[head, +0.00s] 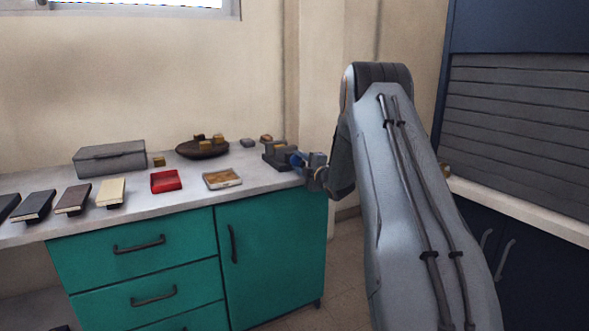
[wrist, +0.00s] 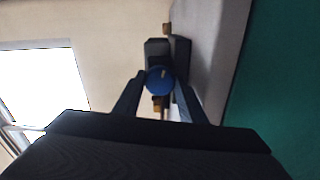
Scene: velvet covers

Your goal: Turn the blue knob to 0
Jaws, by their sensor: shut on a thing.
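The blue knob (wrist: 160,80) shows in the wrist view as a round blue disc with a pale mark on its face. It sits on the front of a dark block-like device (wrist: 157,47). In the head view the knob (head: 297,159) is a small blue spot on the device (head: 276,151) at the counter's right end. My gripper (wrist: 160,88) has one finger on each side of the knob and is shut on it. In the head view my gripper (head: 311,168) is partly hidden by my arm. I cannot read any scale or number around the knob.
The pale counter (head: 200,209) stands on teal cabinets (head: 270,255). It holds a grey box (head: 110,158), a dark bowl (head: 203,149) with small blocks, a red tray (head: 166,181), a tan tray (head: 222,179) and several book-like pieces at left. A dark shuttered cabinet (head: 520,120) stands right.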

